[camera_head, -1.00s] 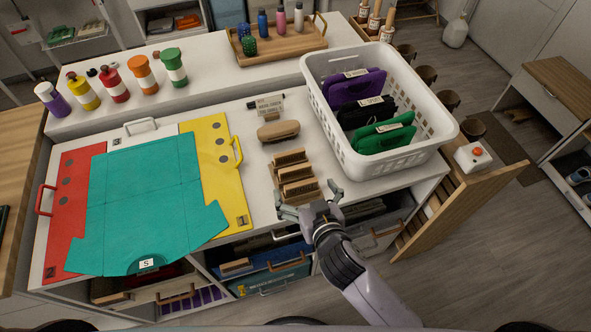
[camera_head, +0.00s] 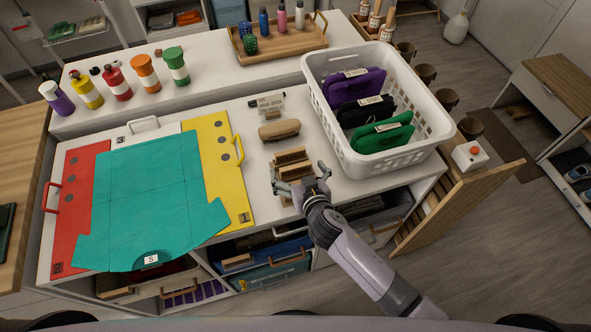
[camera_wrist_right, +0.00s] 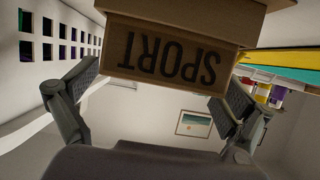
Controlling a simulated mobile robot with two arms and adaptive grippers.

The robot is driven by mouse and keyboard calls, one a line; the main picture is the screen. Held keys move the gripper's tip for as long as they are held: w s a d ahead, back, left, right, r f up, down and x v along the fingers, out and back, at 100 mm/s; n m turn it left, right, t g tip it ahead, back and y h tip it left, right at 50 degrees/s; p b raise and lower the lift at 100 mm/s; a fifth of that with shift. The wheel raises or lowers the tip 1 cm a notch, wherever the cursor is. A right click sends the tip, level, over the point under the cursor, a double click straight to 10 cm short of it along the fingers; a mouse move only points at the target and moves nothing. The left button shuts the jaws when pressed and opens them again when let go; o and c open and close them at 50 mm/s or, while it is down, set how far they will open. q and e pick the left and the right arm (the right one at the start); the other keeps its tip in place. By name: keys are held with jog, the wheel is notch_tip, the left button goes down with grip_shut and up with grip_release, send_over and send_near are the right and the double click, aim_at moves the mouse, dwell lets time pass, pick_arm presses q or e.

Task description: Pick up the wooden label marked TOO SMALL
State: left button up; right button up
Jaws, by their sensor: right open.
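Several wooden label blocks stand in a row on the white counter in the head view: a far one (camera_head: 291,156), a middle one (camera_head: 294,171) and a near one partly hidden by my right gripper (camera_head: 299,178). The right gripper is open, its fingers spread around the near block. In the right wrist view a wooden label marked SPORT (camera_wrist_right: 165,55), upside down, sits between the open fingers of the right gripper (camera_wrist_right: 161,85). No visible gap is clear enough to tell contact. No label reading TOO SMALL is legible. My left gripper is not in view.
A white basket (camera_head: 440,140) with purple, black and green cases stands right of the blocks. A brush (camera_head: 279,130) and a small sign (camera_head: 271,104) lie behind them. Yellow (camera_head: 222,150) and red (camera_head: 75,200) folders flank a teal sheet (camera_head: 150,200). Open cubbies are below the counter's front edge.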

jog(key=c, duration=1.2)
jog(key=shift+r, duration=0.1)
